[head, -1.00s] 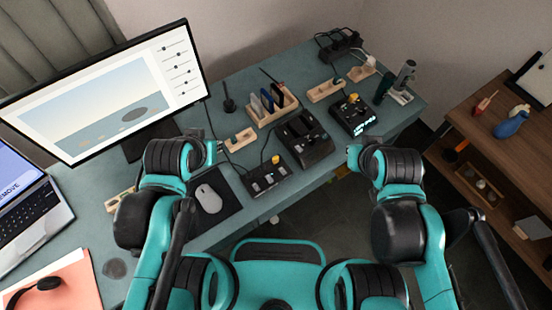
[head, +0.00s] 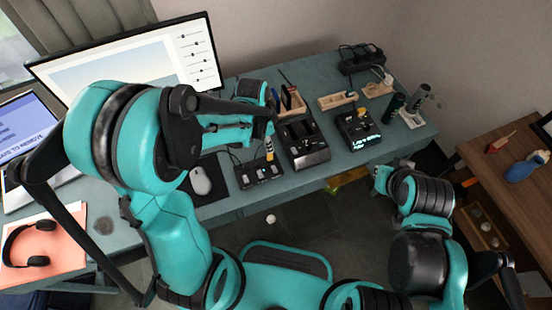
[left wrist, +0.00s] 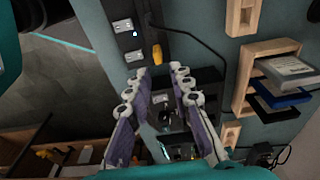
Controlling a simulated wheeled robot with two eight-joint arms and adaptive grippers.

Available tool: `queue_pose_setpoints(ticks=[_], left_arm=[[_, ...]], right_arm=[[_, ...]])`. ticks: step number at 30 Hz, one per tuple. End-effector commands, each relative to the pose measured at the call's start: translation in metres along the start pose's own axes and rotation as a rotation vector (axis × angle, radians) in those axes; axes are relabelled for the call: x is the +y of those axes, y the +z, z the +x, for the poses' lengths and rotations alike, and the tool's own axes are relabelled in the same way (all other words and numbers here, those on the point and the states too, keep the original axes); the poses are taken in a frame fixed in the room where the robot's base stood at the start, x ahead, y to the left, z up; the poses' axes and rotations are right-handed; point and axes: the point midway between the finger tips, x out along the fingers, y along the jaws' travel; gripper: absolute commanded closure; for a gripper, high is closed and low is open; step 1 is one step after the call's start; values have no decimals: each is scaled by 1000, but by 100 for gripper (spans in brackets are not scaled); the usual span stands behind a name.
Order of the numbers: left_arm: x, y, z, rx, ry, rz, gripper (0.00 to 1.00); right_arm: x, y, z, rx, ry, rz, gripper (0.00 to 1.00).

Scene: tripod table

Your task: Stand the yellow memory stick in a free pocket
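The yellow memory stick (head: 269,148) stands at the black hub (head: 258,176) on the desk. It also shows in the left wrist view (left wrist: 157,53), beside the hub (left wrist: 126,24). My left gripper (left wrist: 158,74) is open, its two fingers apart, with the yellow stick beyond the fingertips and nothing held. In the head view the left gripper (head: 270,122) is just behind and above the stick. A wooden rack (head: 290,106) holds dark and blue upright items; in the wrist view the rack (left wrist: 243,80) holds several flat pieces. My right gripper (head: 381,178) is low at the desk's front edge, fingers unclear.
A black dock (head: 305,155) stands right of the hub, and a black device with a lit display (head: 357,128) further right. Another wooden holder (head: 337,101) is behind. A mouse (head: 200,180) lies left of the hub. The monitor (head: 130,66) stands at the back left.

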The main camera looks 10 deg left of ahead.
Motion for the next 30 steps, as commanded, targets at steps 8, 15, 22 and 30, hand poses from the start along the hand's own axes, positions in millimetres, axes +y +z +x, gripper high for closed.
queue_pose_setpoints(ticks=[8,15,22,30], left_arm=[[0,0,31,-1,2,5,78],[3,3,64,-1,2,4,78],[3,2,78,0,1,3,78],[3,2,77,0,1,3,100]], right_arm=[[0,8,11,0,0,0,100],[0,19,27,0,0,0,100],[0,22,31,0,0,0,100],[0,21,30,0,0,0,100]])
